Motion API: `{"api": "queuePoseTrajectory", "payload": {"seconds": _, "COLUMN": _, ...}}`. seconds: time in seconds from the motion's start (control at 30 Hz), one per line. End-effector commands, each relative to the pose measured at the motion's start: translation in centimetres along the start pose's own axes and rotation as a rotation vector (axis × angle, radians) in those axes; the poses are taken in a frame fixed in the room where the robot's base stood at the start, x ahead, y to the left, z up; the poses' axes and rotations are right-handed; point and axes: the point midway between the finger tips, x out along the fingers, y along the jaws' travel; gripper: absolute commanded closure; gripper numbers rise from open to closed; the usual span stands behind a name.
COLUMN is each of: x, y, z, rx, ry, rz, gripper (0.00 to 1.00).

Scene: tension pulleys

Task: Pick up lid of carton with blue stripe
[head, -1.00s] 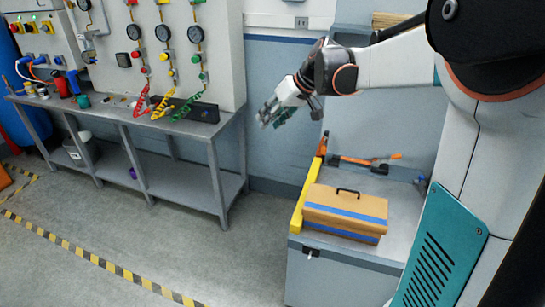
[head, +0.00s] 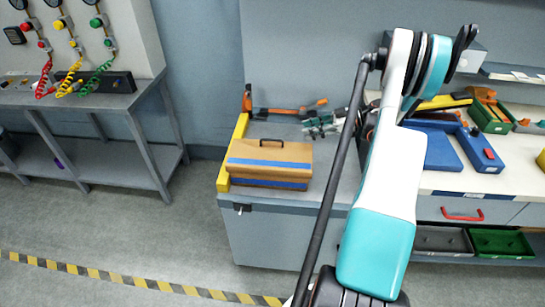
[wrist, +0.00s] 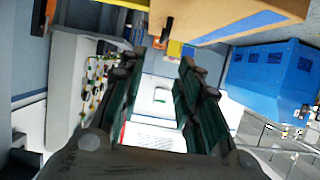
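The tan carton (head: 262,183) with blue stripes stands on a grey cabinet left of my arm in the head view. Its lid (head: 290,152) is on top, with a black handle (head: 272,142). In the wrist view the tan carton (wrist: 205,18) fills part of the top edge, with a blue stripe (wrist: 245,27) and the dark handle (wrist: 167,30). My gripper (head: 323,122) is beyond and right of the carton, partly hidden by my arm. In the wrist view its green fingers (wrist: 158,72) are spread, with nothing visibly held between them. It appears apart from the carton.
A yellow level (head: 232,150) lies along the cabinet's left edge beside the carton. An orange-handled tool (head: 290,110) lies behind it. A workbench (head: 480,183) with a blue case (head: 435,150) and trays is right. Floor is clear at front left.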

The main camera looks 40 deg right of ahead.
Motion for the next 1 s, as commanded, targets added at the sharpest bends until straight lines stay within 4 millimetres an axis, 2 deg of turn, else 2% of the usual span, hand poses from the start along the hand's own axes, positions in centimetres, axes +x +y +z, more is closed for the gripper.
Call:
{"api": "queuePoseTrajectory", "payload": {"seconds": 0.4, "x": 7.1, "y": -0.1, "z": 0.2, "rx": -0.003, "ry": 0.001, "rz": -0.003, "gripper": 0.69}}
{"api": "queuePoseTrajectory", "payload": {"seconds": 0.73, "x": 9.2, "y": -0.2, "z": 0.2, "rx": -0.001, "ry": 0.001, "rz": -0.002, "gripper": 0.69}}
{"api": "queuePoseTrajectory", "payload": {"seconds": 1.0, "x": 12.9, "y": -0.7, "z": 0.4, "rx": -0.002, "ry": 0.0, "rz": -0.003, "gripper": 0.69}}
